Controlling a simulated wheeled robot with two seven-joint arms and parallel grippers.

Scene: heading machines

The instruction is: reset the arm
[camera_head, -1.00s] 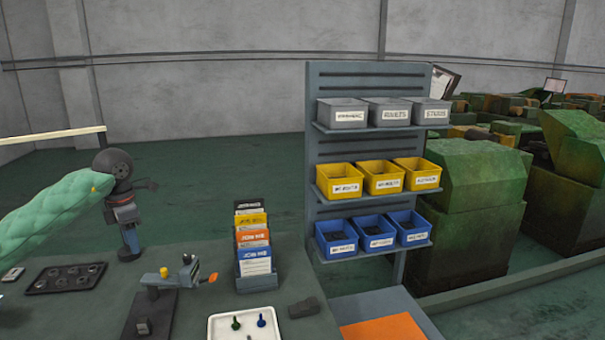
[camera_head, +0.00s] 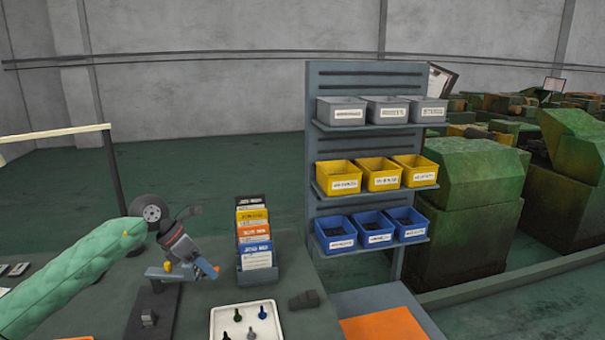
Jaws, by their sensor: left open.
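My left arm, in a green padded sleeve, comes in from the left and reaches over the grey bench (camera_head: 210,300). My left gripper (camera_head: 212,270) is open and points down to the right. It shows in front of the small bench fixture (camera_head: 155,274), whose upper part it partly hides. I cannot tell whether they touch. No object shows between the fingers. My right gripper is out of view.
A card holder (camera_head: 257,276) stands right of my left gripper. A white tray (camera_head: 216,326) with several small pegs lies in front. A dark block (camera_head: 304,300) lies nearby. A rack (camera_head: 330,148) with grey, yellow and blue bins stands at right.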

